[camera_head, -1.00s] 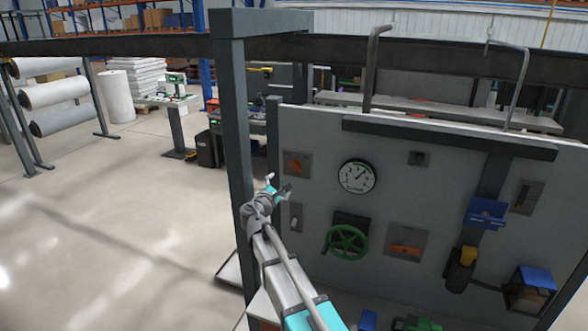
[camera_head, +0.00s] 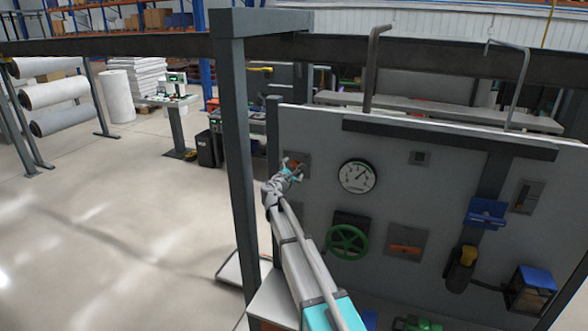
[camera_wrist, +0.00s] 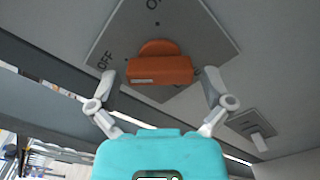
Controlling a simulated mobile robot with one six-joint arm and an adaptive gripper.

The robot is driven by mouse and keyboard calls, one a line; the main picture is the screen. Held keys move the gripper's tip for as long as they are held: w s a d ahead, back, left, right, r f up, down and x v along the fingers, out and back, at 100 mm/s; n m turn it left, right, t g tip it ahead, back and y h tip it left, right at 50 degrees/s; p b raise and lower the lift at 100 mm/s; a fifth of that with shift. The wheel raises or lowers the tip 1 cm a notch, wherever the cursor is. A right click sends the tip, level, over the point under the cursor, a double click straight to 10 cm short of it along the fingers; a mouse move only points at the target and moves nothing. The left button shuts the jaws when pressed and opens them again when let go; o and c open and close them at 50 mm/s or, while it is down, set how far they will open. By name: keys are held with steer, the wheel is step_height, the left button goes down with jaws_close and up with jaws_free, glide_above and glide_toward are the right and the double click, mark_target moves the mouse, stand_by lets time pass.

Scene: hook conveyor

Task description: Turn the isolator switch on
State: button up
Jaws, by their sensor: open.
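The isolator switch is an orange knob (camera_wrist: 160,70) on a grey square plate (camera_wrist: 110,40). The plate reads OFF at the left, and lettering starting with O is cut off at the top in the wrist view. The knob's bar lies sideways in that view. In the head view, the switch plate (camera_head: 303,158) is at the panel's upper left, and my gripper partly covers it. My gripper (camera_head: 292,166) is open at the switch. In the wrist view its fingers (camera_wrist: 162,78) stand on either side of the knob; contact is unclear.
A round gauge (camera_head: 357,176) is right of the switch, with a green handwheel (camera_head: 347,242) below. A grey post (camera_head: 236,150) stands left of the panel. A small plate with a white lever (camera_wrist: 258,140) is at the right in the wrist view. The floor at left is open.

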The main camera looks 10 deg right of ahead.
steer(key=shift+w+d, duration=0.1)
steer(key=shift+w, duration=0.15)
steer(key=c, duration=1)
steer(key=shift+o, duration=0.2)
